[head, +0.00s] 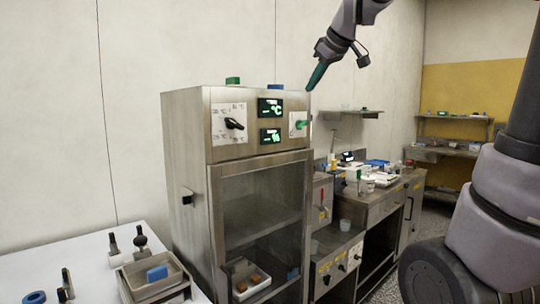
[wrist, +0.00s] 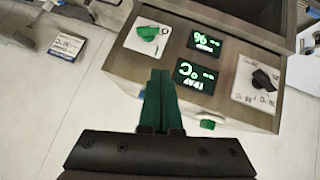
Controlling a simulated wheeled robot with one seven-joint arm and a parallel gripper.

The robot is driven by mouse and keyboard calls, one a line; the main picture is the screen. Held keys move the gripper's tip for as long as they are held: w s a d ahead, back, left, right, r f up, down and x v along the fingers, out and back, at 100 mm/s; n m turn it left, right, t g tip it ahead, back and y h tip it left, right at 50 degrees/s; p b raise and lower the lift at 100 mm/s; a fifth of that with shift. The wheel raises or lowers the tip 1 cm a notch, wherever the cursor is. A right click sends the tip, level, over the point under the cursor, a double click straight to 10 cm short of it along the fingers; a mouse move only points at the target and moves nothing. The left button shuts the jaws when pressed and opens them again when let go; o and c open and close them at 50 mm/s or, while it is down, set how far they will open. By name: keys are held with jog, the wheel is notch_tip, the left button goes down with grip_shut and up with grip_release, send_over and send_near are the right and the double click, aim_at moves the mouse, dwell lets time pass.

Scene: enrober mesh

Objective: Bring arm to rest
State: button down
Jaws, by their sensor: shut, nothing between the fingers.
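My gripper (head: 316,77) hangs from my arm at the upper middle of the head view, above the right top edge of the steel cabinet (head: 184,152). Its green fingers are together with nothing between them. In the wrist view the shut fingers (wrist: 158,95) point toward the cabinet's control panel (wrist: 219,58), which appears upside down. The gripper looks clear of the panel, though the exact gap is hard to tell. The panel has a black knob (head: 234,124), a green knob (head: 301,125) and two lit green displays (head: 270,107).
A green block (head: 232,81) and a blue block (head: 276,87) sit on the cabinet top. A white table (head: 60,262) with a tray (head: 150,286) and blue sponge-like block (head: 157,273) is at left. A cluttered steel counter (head: 372,196) stands at right. The glass door (head: 262,205) is shut.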

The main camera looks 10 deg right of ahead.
jog(key=s+d+f+m+g, duration=0.1)
jog(key=s+d+f+m, duration=0.1)
jog(key=s+f+m, duration=0.4)
jog(key=s+d+f+m+h, duration=0.1)
jog(key=s+d+f+m, duration=0.2)
jog(key=s, duration=1.1)
notch_tip(320, 180, down, 6)
jog(key=m, duration=0.3)
jog(key=shift+s+d+m+g, duration=0.15)
jog(key=shift+s+m+g, duration=0.15)
jog(key=shift+g, duration=0.1)
jog(key=shift+w+r, duration=0.1)
